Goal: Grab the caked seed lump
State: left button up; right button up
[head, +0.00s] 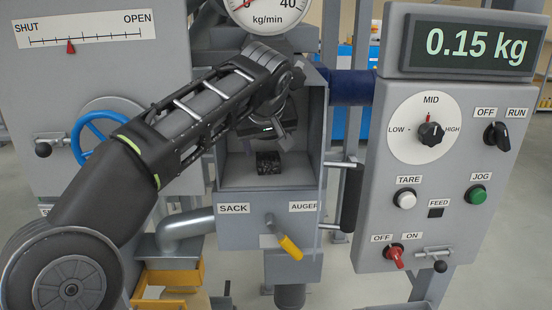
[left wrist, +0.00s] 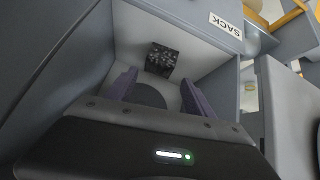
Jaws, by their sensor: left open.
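The caked seed lump (head: 268,163) is a small dark, speckled block. It sits on the floor of an open grey box (head: 237,172) above the SACK and AUGER labels. In the left wrist view the lump (left wrist: 162,60) lies beyond my fingertips, against the pale inner surface of the box. My left gripper (head: 275,140) is inside the mouth of the box, above the lump. In the left wrist view my left gripper (left wrist: 158,85) has its two purple-grey fingers apart, with nothing between them. My right gripper is not in view.
The box walls stand close around my left gripper. A yellow-handled lever (head: 290,246) is on the box front below. A control panel (head: 375,230) with switches and a 0.15 kg display (head: 470,45) stands at the right. A blue handwheel (head: 92,135) is at the left, behind my arm.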

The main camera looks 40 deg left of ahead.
aim_at(268, 157)
pick_arm(q)
jog(key=shift+s, duration=0.25)
jog(key=shift+x, duration=1.35)
jog(key=shift+d+p+x, duration=0.15)
jog(key=shift+p+x, duration=0.05)
jog(key=shift+x, duration=1.1)
jog(key=shift+d+p+x, duration=0.15)
jog(key=shift+x, duration=1.2)
jog(key=shift+f, duration=0.1)
jog(key=shift+c, duration=0.5)
jog(key=c, duration=1)
jog(key=shift+r, duration=0.25)
jog(key=shift+c, duration=0.2)
